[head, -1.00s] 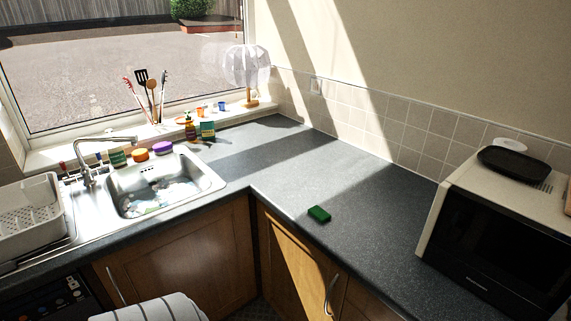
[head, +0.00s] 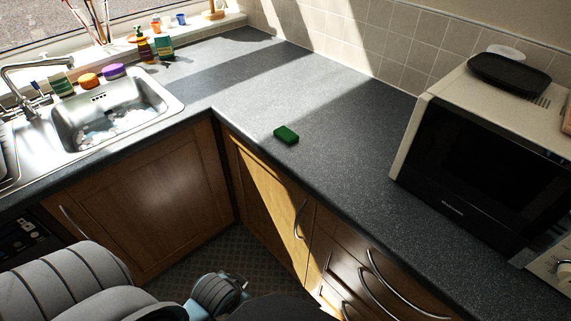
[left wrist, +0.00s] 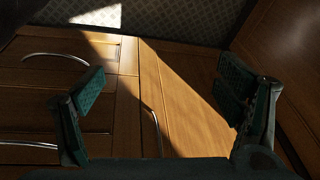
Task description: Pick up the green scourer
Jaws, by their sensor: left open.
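The green scourer (head: 286,135) is a small dark green block lying flat on the grey worktop (head: 330,150), near its front edge, in the middle of the head view. The left wrist view does not show it. My left gripper (left wrist: 165,95) is open and empty in the left wrist view, its two fingers wide apart in front of the wooden cupboard doors. In the head view my arm parts show low at the left, but no fingertips can be made out. My right gripper is not in view.
A microwave (head: 478,168) with a black tray (head: 510,75) on top stands at the right. The sink (head: 115,112) is at the left, with several bottles and sponges behind it. Metal door handles (head: 301,218) stick out below the worktop. The worktop around the scourer is clear.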

